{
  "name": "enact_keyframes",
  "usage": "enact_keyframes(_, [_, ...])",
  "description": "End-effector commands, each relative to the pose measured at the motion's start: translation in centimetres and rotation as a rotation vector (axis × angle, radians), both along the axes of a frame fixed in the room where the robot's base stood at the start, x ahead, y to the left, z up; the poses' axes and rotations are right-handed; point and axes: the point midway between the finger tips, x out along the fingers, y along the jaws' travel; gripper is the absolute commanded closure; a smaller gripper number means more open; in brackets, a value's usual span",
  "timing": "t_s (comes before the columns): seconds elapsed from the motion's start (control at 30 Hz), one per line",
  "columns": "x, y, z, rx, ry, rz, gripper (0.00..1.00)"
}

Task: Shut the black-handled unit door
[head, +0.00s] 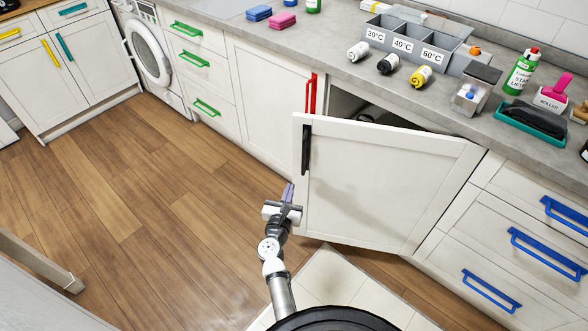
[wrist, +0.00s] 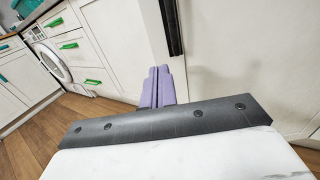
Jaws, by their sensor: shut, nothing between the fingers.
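The white unit door (head: 375,190) with the black handle (head: 306,148) stands partly open in the head view. It is hinged on its right side, and a dark gap shows above it into the cupboard. My gripper (head: 289,192) is shut and empty, just left of the door's free edge and below the handle. In the wrist view, the purple fingers (wrist: 161,88) are together in front of the pale door (wrist: 235,60), with the black handle (wrist: 171,25) above and slightly right. I cannot tell whether the fingers touch the door.
A red-handled unit (head: 270,95) is left of the opening, and blue-handled drawers (head: 510,240) are to the right. The grey worktop (head: 330,65) above holds bottles, rolls and a sorter. Open wooden floor (head: 140,200) lies left of my arm.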

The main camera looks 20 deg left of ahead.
Motion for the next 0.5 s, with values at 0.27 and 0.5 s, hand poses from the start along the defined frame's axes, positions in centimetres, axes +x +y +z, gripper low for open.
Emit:
enact_keyframes(0.27, [5.5,0.8,0.1,-0.001,-0.001,0.0,1.0])
enact_keyframes(0.5, [8.0,1.2,0.0,-0.001,-0.001,0.001,1.0])
